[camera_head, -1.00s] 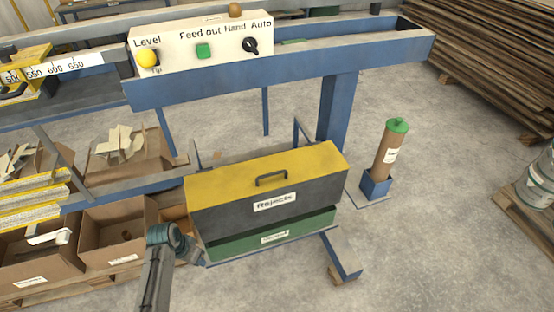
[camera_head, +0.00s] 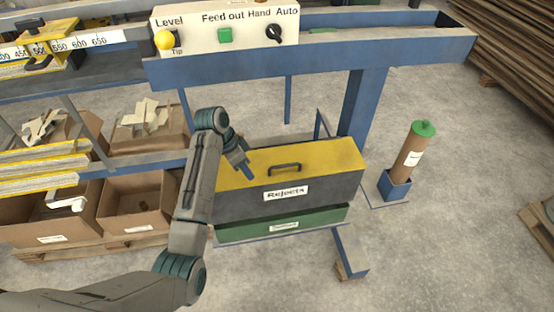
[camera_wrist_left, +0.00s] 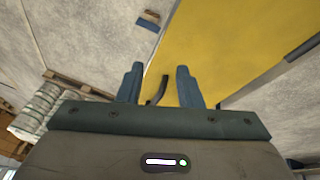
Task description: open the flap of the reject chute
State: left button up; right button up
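The reject chute is a dark grey box (camera_head: 325,193) labelled "Rejects", with a yellow flap (camera_head: 325,155) lying flat across its top, closed. A black bar handle (camera_head: 285,168) stands on the flap. My left gripper (camera_head: 248,172) is over the left part of the flap, to the left of the handle and apart from it in the head view. In the left wrist view my gripper (camera_wrist_left: 158,86) has its two blue fingers spread. The dark handle (camera_wrist_left: 157,91) shows between and beyond them, against the yellow flap (camera_wrist_left: 205,45). My right gripper is not in view.
A green box (camera_head: 300,224) sits below the chute. A blue beam with a control panel (camera_head: 225,20) runs above and behind. A tube with a green cap (camera_head: 412,150) stands to the right. Cardboard boxes (camera_head: 135,210) are at the left. Open floor lies at the right.

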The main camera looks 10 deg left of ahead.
pick_arm(q)
jog(key=w+d+r+m+g+h, duration=0.1)
jog(key=w+d+r+m, duration=0.25)
jog(key=w+r, duration=0.35)
jog(key=p, duration=0.2)
send_over(276, 160)
jog(key=s, duration=0.5)
jog(key=f, duration=0.9)
jog(key=shift+s+d, duration=0.1)
jog(key=shift+d, duration=0.25)
jog(key=shift+c, duration=0.4)
grip_shut()
